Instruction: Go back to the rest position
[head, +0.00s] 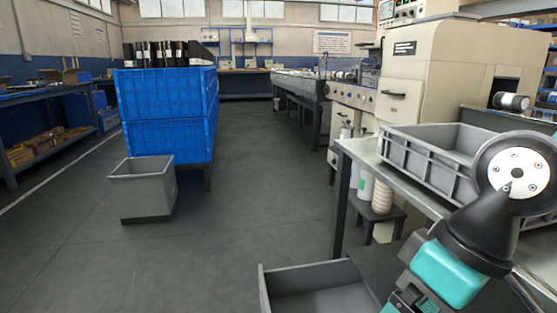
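Part of my arm (460,255), with teal and black links and a round pale joint face, shows at the lower right, in front of the steel table. I cannot make out the gripper's fingers in this view, so whether it is open or holds anything is hidden. The arm covers part of a grey crate (405,148) on the table (352,152).
Blue stacked crates (165,118) holding dark items stand left of centre, with a grey bin (143,187) on the floor before them. A large beige machine (440,70) stands at right. A grey open box (315,275) is at bottom centre. The middle floor is clear.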

